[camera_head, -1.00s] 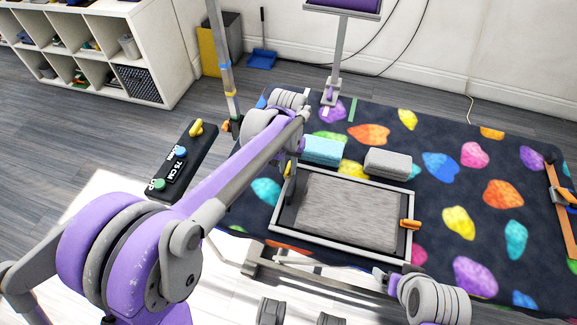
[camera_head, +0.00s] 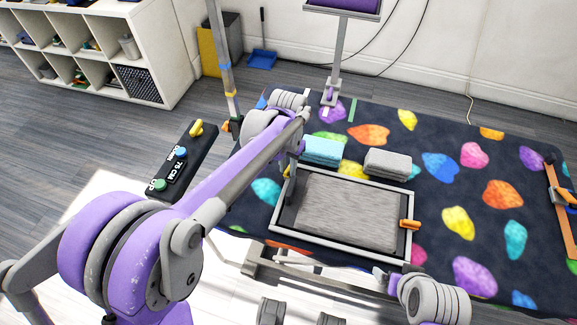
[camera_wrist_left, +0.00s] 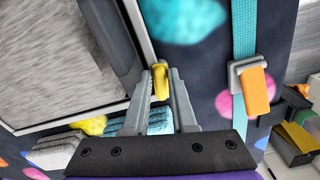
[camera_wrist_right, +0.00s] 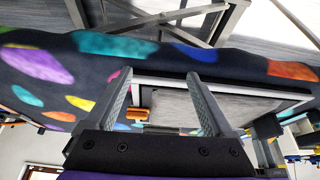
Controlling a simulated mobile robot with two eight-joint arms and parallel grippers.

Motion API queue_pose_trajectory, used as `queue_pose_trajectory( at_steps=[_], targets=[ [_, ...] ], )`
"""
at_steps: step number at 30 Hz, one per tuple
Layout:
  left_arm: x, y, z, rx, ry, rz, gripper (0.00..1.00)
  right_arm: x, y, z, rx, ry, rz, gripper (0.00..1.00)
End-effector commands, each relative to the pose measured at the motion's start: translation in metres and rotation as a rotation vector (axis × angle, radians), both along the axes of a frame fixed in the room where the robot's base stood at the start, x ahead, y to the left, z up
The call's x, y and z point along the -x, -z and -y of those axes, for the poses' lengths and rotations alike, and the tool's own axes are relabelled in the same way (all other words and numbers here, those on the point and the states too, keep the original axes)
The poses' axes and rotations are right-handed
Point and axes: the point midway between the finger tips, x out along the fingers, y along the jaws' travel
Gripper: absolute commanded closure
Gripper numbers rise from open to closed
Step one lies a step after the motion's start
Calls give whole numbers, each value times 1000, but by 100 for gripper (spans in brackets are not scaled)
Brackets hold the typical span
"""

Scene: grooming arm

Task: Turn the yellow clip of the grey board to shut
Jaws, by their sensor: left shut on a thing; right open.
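The grey board (camera_head: 345,212) lies in a pale frame on the dark patterned mat. Its yellow clip (camera_head: 286,171) is at the frame's left edge, partly hidden by my left arm. In the left wrist view, the yellow clip (camera_wrist_left: 161,78) stands between the fingertips of my left gripper (camera_wrist_left: 162,76), which is shut on it. An orange clip (camera_head: 410,224) sits on the frame's right edge. My right gripper (camera_head: 381,274) is near the frame's front right corner. In the right wrist view, the right gripper (camera_wrist_right: 158,82) is open with nothing between its fingers.
A blue folded towel (camera_head: 323,150) and a grey folded towel (camera_head: 388,164) lie behind the board. A dark labelled board (camera_head: 182,160) and an upright post (camera_head: 222,62) stand to the left. The mat (camera_head: 480,195) right of the board is mostly clear.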

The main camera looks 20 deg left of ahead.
Motion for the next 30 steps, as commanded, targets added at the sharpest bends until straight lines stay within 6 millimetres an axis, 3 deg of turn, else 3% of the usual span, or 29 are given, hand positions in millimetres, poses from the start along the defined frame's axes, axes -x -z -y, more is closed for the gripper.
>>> queue_pose_trajectory(
  at_steps=[10,18,26,30],
  targets=[
    [0,0,0,0,48,-1,100,0,0,0,0,0,0,13],
    [0,0,0,0,273,-1,100,0,-3,0,0,0,1,13],
    [0,0,0,0,284,-1,100,0,-3,0,0,0,1,13],
    [0,0,0,0,390,-1,100,0,-4,0,0,0,1,13]
  ],
)
